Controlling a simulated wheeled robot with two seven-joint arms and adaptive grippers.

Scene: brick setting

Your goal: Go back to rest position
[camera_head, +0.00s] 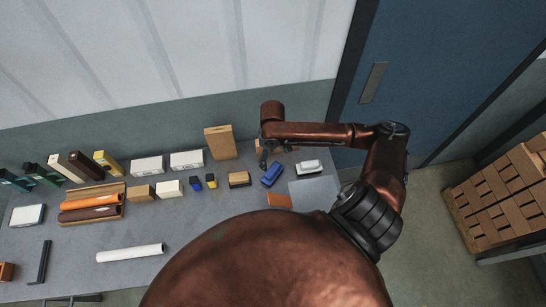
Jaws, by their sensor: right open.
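My right arm comes in from the right, and its copper-coloured forearm reaches left over the table's right part. My right gripper (264,160) points down at the end of that arm, near the back edge of the table (200,225). It is small in the view, open, with nothing seen between its fingers. A blue object (272,174) lies just right of and below it in the picture; I cannot tell whether they touch. My left gripper is not in view.
A tan box (221,143) stands left of the gripper, and a white-topped object (309,167) lies to its right. A tray with orange and brown rolls (92,205) and a white tube (130,253) lie farther left. Stacked cartons (500,185) stand right; a blue door (440,80) is behind.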

